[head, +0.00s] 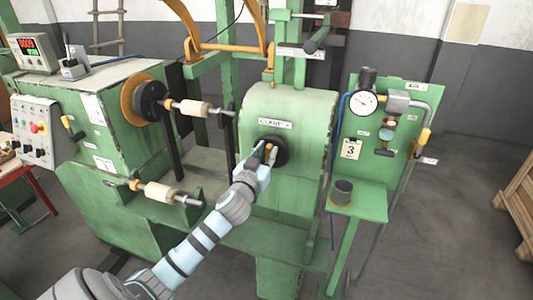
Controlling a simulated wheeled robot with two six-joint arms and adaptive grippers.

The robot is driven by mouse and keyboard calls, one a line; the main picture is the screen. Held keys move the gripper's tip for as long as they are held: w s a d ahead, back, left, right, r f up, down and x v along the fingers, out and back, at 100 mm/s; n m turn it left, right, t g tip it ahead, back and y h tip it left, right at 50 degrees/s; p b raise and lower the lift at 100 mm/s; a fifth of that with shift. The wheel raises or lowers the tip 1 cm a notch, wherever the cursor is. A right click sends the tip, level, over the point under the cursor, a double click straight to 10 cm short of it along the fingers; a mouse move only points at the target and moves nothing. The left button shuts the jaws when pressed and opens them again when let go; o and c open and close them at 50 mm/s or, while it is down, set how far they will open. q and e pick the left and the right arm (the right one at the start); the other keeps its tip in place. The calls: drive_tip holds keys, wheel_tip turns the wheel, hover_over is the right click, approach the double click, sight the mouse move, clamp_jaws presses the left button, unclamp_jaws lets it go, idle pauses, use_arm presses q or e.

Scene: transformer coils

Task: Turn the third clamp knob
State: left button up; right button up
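A round black clamp knob (281,149) sits on the front of the green clamp housing (303,118), under a small "CLAMP" label (275,123) whose last character is hard to read. My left gripper (265,151) is at the knob's left side, its fingers pointing at it and covering part of it. A small orange part shows beside the fingertips. I cannot tell whether the fingers touch the knob or are closed on it. My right gripper is not in view.
Left of the housing, a wooden coil former (192,108) sits on a spindle, with another (162,195) lower down. At right stands a green air panel with a gauge (363,102), a "3" tag (350,149) and a dark cup (343,191) on its shelf.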

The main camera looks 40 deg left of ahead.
use_arm(q)
clamp_jaws()
